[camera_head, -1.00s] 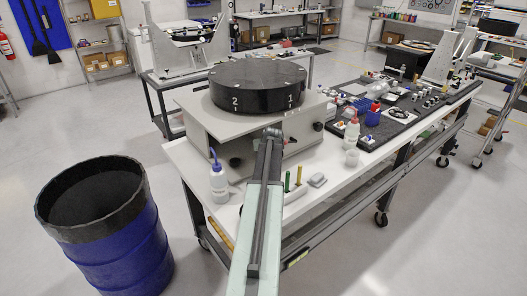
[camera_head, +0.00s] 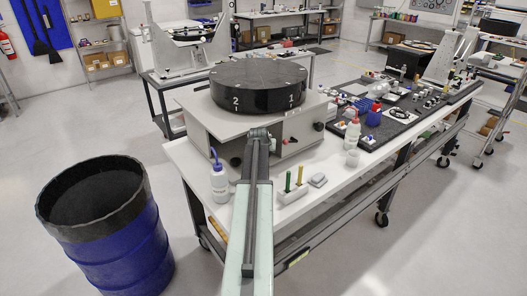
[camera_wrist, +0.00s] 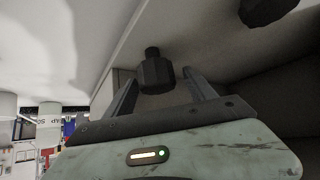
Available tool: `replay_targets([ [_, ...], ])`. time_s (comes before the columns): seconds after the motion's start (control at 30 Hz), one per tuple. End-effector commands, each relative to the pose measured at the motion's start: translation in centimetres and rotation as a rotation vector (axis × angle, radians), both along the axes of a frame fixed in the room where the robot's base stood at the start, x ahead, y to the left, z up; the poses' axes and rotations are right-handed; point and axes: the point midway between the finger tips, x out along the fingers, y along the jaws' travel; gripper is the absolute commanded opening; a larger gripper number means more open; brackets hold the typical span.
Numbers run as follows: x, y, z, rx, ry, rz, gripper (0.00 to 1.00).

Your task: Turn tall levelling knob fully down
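A black faceted knob with a narrower stub (camera_wrist: 154,72) shows in the wrist view, beneath a pale panel edge. My gripper (camera_wrist: 162,85) is open, its two dark fingers apart with the knob between and just beyond their tips. I cannot tell whether either finger touches it. A second dark knob (camera_wrist: 264,10) is at the top right of the wrist view. In the head view, my arm reaches to the front of the grey fixture (camera_head: 205,122) carrying a black round drum (camera_head: 258,86). The arm's end hides the fingers there. Which knob is the tall one is unclear.
A blue-capped bottle (camera_head: 219,182) stands left of my arm, and a small holder with green and yellow tools (camera_head: 293,192) stands right. A dark tray of parts (camera_head: 400,118) fills the bench's right side. A blue drum (camera_head: 110,240) stands on the floor at left.

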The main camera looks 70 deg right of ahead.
Motion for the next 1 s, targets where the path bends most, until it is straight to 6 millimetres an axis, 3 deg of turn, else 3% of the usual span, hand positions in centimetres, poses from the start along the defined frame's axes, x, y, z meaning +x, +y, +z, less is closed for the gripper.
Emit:
replay_targets([
  [0.17,-0.1,0.3,0.5,-0.001,0.000,-0.001,0.64],
  [0.4,-0.8,4.2,5.0,0.000,-0.001,0.001,0.64],
  [0.47,-1.3,6.2,3.6,0.000,0.000,0.001,0.64],
  [0.7,-2.7,12.2,3.5,0.000,0.000,0.001,0.64],
  [0.83,-3.2,14.2,3.5,0.000,-0.001,-0.001,0.64],
  [1.0,-3.5,15.1,3.5,0.000,-0.001,-0.001,0.64],
])
